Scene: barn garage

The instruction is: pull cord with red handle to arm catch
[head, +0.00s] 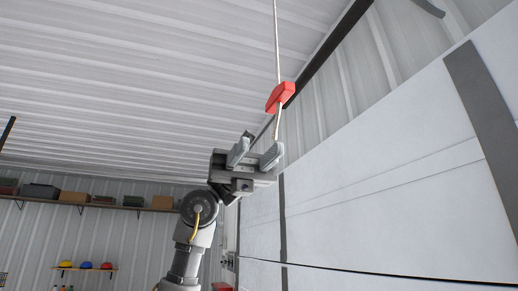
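The red handle (281,97) hangs on a thin pale cord (276,40) that comes down from above. A short pale piece of cord (277,122) continues below the handle. My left gripper (257,150) is raised just below the handle, with its two fingers pointing up and spread apart. It looks empty. The lower cord end appears near the right finger; whether they touch I cannot tell. The catch cannot be made out. My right gripper is not in view.
A large white panelled door (390,175) with dark straps fills the right side. A dark rail (325,50) runs along its top. A shelf with boxes (75,197) and a small shelf with coloured helmets (86,266) are on the far left wall.

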